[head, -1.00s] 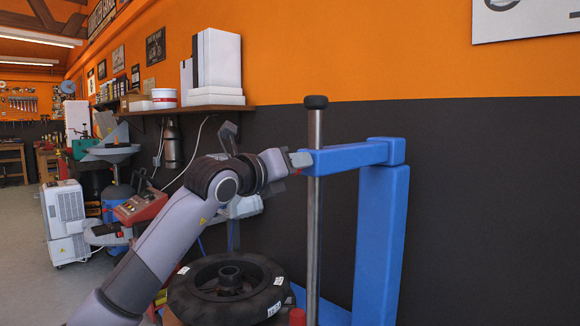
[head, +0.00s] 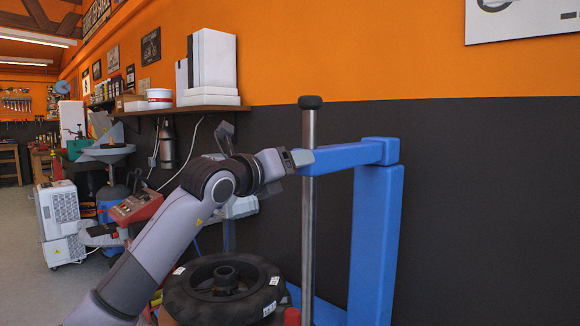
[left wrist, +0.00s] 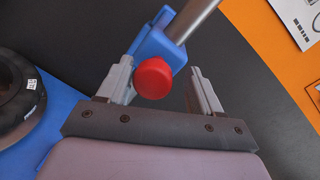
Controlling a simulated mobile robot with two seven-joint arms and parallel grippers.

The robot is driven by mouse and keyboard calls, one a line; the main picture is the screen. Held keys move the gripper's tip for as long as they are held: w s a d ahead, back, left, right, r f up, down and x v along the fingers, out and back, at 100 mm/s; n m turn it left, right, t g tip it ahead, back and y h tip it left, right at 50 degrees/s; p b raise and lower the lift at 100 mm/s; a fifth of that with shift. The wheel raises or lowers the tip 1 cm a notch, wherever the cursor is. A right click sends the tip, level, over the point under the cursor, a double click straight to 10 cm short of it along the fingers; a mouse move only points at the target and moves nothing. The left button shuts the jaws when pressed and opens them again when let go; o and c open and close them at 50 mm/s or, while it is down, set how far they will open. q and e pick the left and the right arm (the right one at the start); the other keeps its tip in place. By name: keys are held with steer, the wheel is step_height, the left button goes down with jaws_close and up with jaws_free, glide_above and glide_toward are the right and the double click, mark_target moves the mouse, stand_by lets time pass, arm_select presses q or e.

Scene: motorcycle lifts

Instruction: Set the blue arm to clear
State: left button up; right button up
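The blue arm (head: 345,156) reaches left from the top of a blue upright column (head: 376,240) to a steel pole (head: 309,200) with a black cap. My left gripper (head: 302,157) is at the arm's left end, by the pole. In the left wrist view the blue arm's end (left wrist: 153,42) and a round red knob (left wrist: 153,78) lie between the spread fingers of my left gripper (left wrist: 163,88). A gap shows between the knob and the right finger. Contact with the left finger cannot be told. My right gripper is not in view.
A black tyre on a wheel (head: 225,285) lies below my left arm. A dark wall (head: 480,200) stands behind the blue column. A shelf (head: 185,109) with binders and a tub is at the back. Open floor (head: 25,270) shows at the left.

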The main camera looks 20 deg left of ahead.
arm_select(q)
steer(key=b+v, duration=0.2)
steer(key=v, duration=0.5)
stand_by(0.5)
